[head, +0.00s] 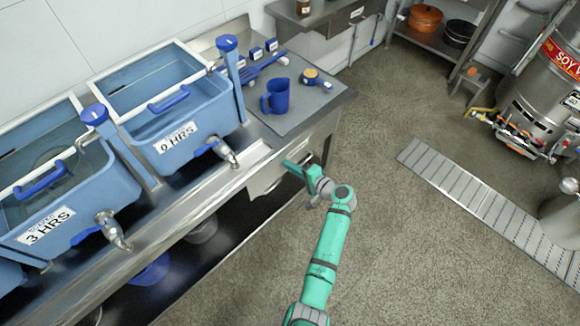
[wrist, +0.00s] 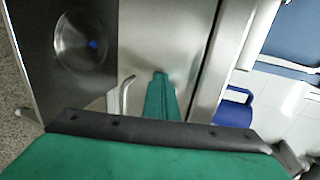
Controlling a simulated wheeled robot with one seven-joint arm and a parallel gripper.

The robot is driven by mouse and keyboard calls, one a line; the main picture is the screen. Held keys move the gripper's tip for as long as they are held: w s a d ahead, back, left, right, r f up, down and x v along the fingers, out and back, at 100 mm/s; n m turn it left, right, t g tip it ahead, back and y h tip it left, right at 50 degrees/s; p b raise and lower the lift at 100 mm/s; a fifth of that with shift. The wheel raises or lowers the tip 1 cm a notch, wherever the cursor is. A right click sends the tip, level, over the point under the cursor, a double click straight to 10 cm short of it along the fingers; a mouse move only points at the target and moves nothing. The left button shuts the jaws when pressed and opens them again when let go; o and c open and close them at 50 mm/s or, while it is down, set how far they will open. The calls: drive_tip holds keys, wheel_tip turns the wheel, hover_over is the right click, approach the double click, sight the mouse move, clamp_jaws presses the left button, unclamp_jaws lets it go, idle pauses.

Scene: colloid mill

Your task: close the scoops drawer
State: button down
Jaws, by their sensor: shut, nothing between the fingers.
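The scoops drawer (head: 266,181) appears to be the steel front under the counter's edge in the head view. My gripper hides part of it, and I cannot tell how far it stands out. My green gripper (head: 291,166) is at this front, below the worktop edge. In the wrist view my gripper (wrist: 161,76) is shut and empty, its fingers together and pointing at a steel face (wrist: 150,35). A bent metal handle (wrist: 126,92) shows just left of the fingers. I cannot tell whether the fingertips touch the steel.
A blue jug (head: 276,97) and small scoops stand on the worktop (head: 300,120) above. Blue tanks with taps (head: 222,150) line the counter to the left. Open floor (head: 400,230) lies to the right, with a drain grate (head: 470,195) beyond.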

drive_tip(key=shift+w+a+r, duration=0.1)
drive_tip(key=shift+w+a, duration=0.15)
drive_tip(key=shift+a, duration=0.1)
drive_tip(key=f+v, duration=0.1)
drive_tip(key=v, duration=1.3)
drive_tip(key=shift+s+d+f, duration=0.15)
drive_tip(key=shift+s+d, duration=0.15)
drive_tip(key=shift+s, duration=0.1)
drive_tip(key=shift+f, duration=0.1)
